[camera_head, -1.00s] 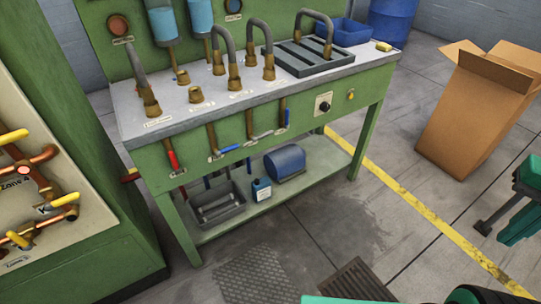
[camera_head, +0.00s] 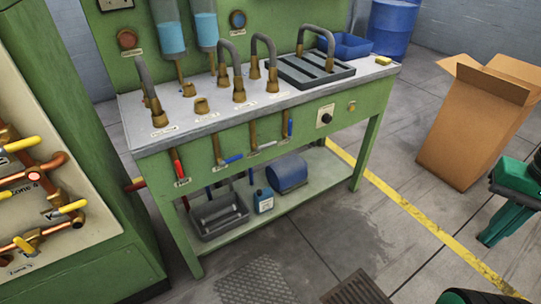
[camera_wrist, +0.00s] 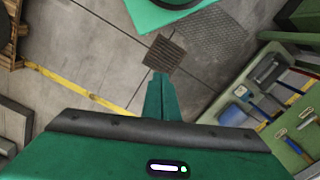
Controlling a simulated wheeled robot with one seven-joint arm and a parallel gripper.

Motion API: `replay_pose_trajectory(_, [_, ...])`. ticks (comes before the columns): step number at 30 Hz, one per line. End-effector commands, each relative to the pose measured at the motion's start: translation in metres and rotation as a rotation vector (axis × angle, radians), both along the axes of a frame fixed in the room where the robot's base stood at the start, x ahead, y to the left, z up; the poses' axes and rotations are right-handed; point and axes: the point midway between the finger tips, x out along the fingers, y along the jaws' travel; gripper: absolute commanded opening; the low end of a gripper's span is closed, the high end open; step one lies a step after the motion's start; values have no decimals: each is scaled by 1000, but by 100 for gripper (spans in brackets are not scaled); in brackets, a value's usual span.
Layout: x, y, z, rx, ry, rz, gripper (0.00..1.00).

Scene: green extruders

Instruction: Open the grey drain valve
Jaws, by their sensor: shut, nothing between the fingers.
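The valve with the grey lever (camera_head: 264,147) hangs below the front edge of the green bench (camera_head: 345,108) in the head view. Its lever points sideways to the right from a brass pipe. A blue-lever valve (camera_head: 231,158) is on its left and another blue lever (camera_head: 290,123) on its right. My gripper (camera_head: 490,238) is at the far right of the head view, well away from the valve. In the wrist view its green fingers (camera_wrist: 158,97) are shut and empty, above the floor. I cannot surely pick out the grey lever in the wrist view.
A red-lever valve (camera_head: 178,167) is farther left. A green cabinet with yellow-handled pipes (camera_head: 65,208) stands at the left. A cardboard box (camera_head: 475,130) stands at the right. The lower shelf holds a grey tub (camera_head: 218,214) and a blue tank (camera_head: 287,172).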

Motion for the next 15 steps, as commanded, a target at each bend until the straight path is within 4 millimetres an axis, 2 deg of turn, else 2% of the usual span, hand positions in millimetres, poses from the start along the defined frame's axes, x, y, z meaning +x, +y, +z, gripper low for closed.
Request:
replay_pose_trajectory(3, [0, 0, 0, 0, 0, 0, 0])
replay_pose_trajectory(5, [-9, 1, 4, -1, -13, 5, 0])
replay_pose_trajectory(7, [-5, 2, 1, -3, -13, 14, 0])
replay_pose_trajectory(11, [22, 11, -15, -3, -16, 62, 0])
replay_pose_trajectory(15, [63, 29, -45, 23, -35, 131, 0])
